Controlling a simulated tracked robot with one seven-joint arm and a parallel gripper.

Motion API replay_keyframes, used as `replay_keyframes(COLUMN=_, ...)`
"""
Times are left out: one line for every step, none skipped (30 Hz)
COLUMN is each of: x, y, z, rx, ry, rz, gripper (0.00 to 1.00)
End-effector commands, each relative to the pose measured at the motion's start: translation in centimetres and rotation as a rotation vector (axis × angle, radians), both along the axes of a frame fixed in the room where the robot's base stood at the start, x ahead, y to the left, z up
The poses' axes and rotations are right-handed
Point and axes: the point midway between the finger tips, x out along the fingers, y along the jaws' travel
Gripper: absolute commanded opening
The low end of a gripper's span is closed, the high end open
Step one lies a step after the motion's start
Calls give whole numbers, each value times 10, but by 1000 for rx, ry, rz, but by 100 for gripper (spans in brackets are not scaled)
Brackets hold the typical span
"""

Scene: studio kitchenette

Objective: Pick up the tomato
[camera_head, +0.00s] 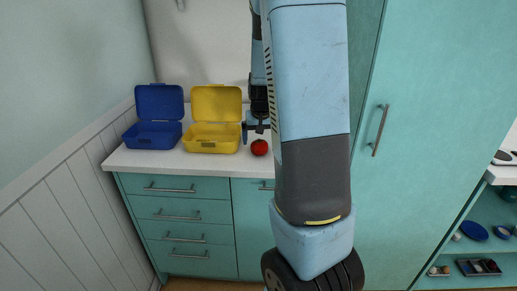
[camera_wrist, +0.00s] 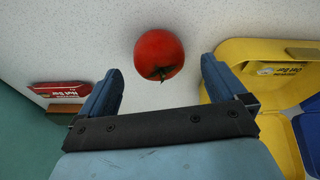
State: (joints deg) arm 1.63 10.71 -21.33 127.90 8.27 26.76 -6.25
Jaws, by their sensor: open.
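A red tomato (camera_head: 259,147) sits on the white countertop, to the right of the yellow box in the head view. In the wrist view the tomato (camera_wrist: 159,54) lies just beyond the fingertips, about midway between them, with its green stem end toward my gripper. My gripper (camera_wrist: 158,72) is open and empty, with its two blue fingers apart. In the head view my gripper (camera_head: 256,127) is beside the tomato, partly hidden behind my arm. I cannot tell its exact height above the counter.
An open yellow box (camera_head: 213,138) and an open blue box (camera_head: 152,135) stand on the countertop (camera_head: 127,160) left of the tomato. The yellow box (camera_wrist: 226,54) is close to the right finger in the wrist view. A red packet (camera_wrist: 58,88) lies at the left.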

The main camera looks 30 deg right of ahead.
Motion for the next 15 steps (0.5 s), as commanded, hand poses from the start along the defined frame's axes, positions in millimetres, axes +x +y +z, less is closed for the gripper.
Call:
replay_keyframes(x=1, y=-1, z=-8, rx=0, ry=4, rz=-1, gripper=98)
replay_keyframes(x=2, y=-1, z=-12, rx=0, ry=4, rz=-2, gripper=98)
replay_keyframes(x=3, y=-2, z=-16, rx=1, ry=3, rz=-2, gripper=98)
replay_keyframes(x=4, y=-2, z=-19, rx=1, ry=3, rz=-1, gripper=98)
replay_keyframes(x=5, y=-2, z=-22, rx=1, ry=3, rz=-1, gripper=98)
replay_keyframes(x=6, y=-2, z=-25, rx=1, ry=3, rz=-1, gripper=98)
replay_keyframes(x=6, y=-2, z=-27, rx=1, ry=2, rz=-1, gripper=98)
replay_keyframes(x=7, y=-3, z=-29, rx=1, ry=2, rz=-1, gripper=98)
replay_keyframes(x=7, y=-3, z=-30, rx=1, ry=1, rz=-1, gripper=98)
replay_keyframes(x=7, y=-3, z=-31, rx=0, ry=1, rz=0, gripper=98)
replay_keyframes(x=8, y=-3, z=-31, rx=0, ry=1, rz=0, gripper=98)
replay_keyframes(x=8, y=-3, z=-32, rx=0, ry=1, rz=0, gripper=98)
replay_keyframes(x=8, y=-3, z=-32, rx=0, ry=0, rz=0, gripper=98)
replay_keyframes(x=8, y=-3, z=-31, rx=0, ry=0, rz=-1, gripper=98)
replay_keyframes(x=8, y=-3, z=-31, rx=0, ry=0, rz=-1, gripper=98)
